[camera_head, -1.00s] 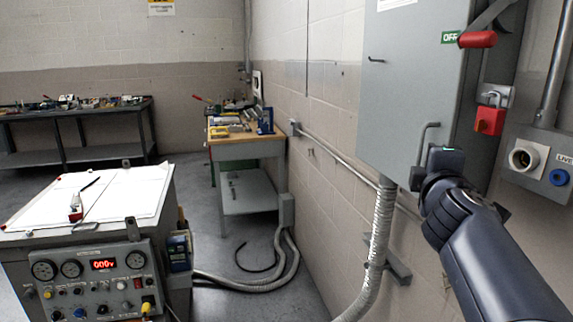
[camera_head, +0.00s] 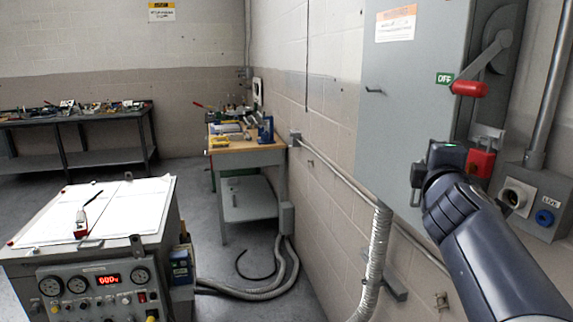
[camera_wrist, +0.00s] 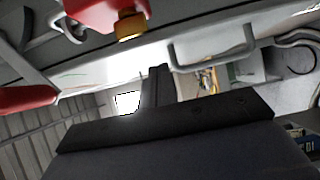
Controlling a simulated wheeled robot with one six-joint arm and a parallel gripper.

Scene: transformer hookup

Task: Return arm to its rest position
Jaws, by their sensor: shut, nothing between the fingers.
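My arm (camera_head: 490,240) reaches up from the lower right in the head view, its wrist in front of the grey switch box (camera_head: 415,100). My gripper (camera_wrist: 158,78) shows in the wrist view as dark fingers together, with nothing between them. A red padlock (camera_head: 482,162) hangs at the box's right side, just right of my wrist. It looms at the top of the wrist view (camera_wrist: 105,12). The red-handled lever (camera_head: 468,88) is above, beside the green OFF label (camera_head: 444,78).
A conduit box (camera_head: 535,200) with a blue socket is close to the right of my arm. A rail and flexible conduit (camera_head: 376,255) run along the wall on the left. A metered cart (camera_head: 100,285) stands lower left, a workbench (camera_head: 250,158) behind.

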